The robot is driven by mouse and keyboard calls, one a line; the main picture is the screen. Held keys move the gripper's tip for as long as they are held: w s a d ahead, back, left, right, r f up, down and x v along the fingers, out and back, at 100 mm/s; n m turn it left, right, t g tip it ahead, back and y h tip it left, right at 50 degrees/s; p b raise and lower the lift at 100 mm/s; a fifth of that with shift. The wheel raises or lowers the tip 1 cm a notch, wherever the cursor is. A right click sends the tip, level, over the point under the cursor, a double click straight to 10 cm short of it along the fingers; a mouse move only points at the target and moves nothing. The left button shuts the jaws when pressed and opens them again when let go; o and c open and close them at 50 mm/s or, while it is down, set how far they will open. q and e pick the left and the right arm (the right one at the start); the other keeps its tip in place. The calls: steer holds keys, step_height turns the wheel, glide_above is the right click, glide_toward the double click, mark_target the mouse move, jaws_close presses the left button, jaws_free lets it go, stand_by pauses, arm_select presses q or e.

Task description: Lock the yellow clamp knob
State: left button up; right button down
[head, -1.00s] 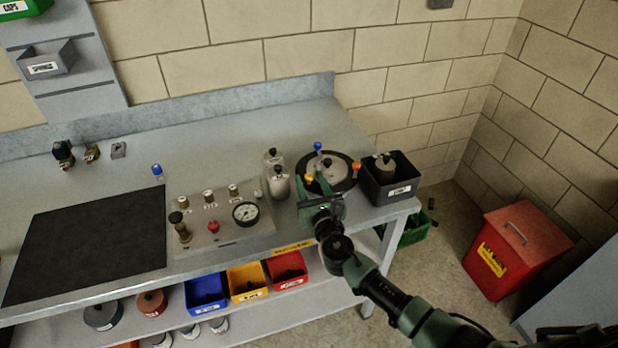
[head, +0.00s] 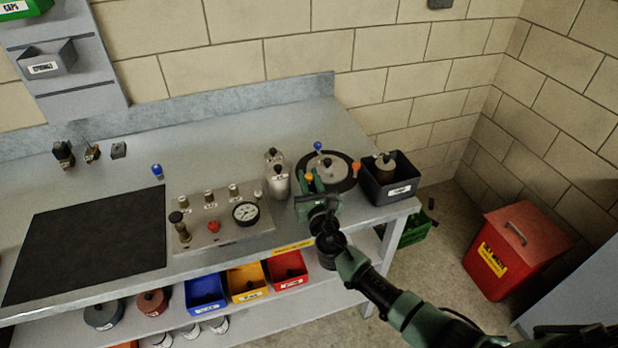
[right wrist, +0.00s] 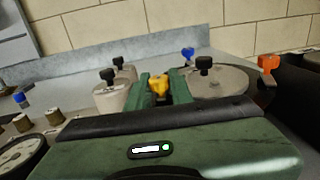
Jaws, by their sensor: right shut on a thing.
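The yellow clamp knob (right wrist: 158,86) sits between the two green fingers of my right gripper in the right wrist view. In the head view the yellow knob (head: 309,179) shows at the near left edge of the round black-rimmed fixture (head: 345,183). My right gripper (head: 314,184) is shut on the yellow knob. The fixture's lid (right wrist: 222,80) is grey with a black knob in its middle. A blue knob (head: 318,146) stands at its far side and an orange knob (head: 355,167) at its right. My left gripper is not in view.
Two grey canisters (head: 279,182) stand just left of the fixture. A dark bin (head: 404,191) stands close on its right. A gauge panel (head: 220,231) and a black mat (head: 88,243) lie further left. The back of the bench is mostly clear.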

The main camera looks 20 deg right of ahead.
steer(key=m+h, duration=0.1)
steer(key=h, duration=0.1)
steer(key=shift+a+m+g+h, duration=0.1)
steer(key=shift+m+g+h, duration=0.2)
steer(key=shift+m+h, duration=0.1)
steer(key=shift+f+m+g+h+b, duration=0.15)
steer(key=shift+m+g+h+b, duration=0.25)
steer(key=shift+m+h+b, duration=0.6)
steer(key=m+g+h+b, duration=0.2)
steer(key=h, duration=0.2)
steer(key=shift+m, duration=0.4)
steer(key=shift+m+g+h+b, duration=0.9)
steer(key=shift+g+h+b, duration=0.35)
steer(key=shift+h, duration=0.15)
steer(key=c, duration=1.3)
jaws_free()
steer(key=shift+o, duration=0.2)
steer(key=shift+r, duration=0.2)
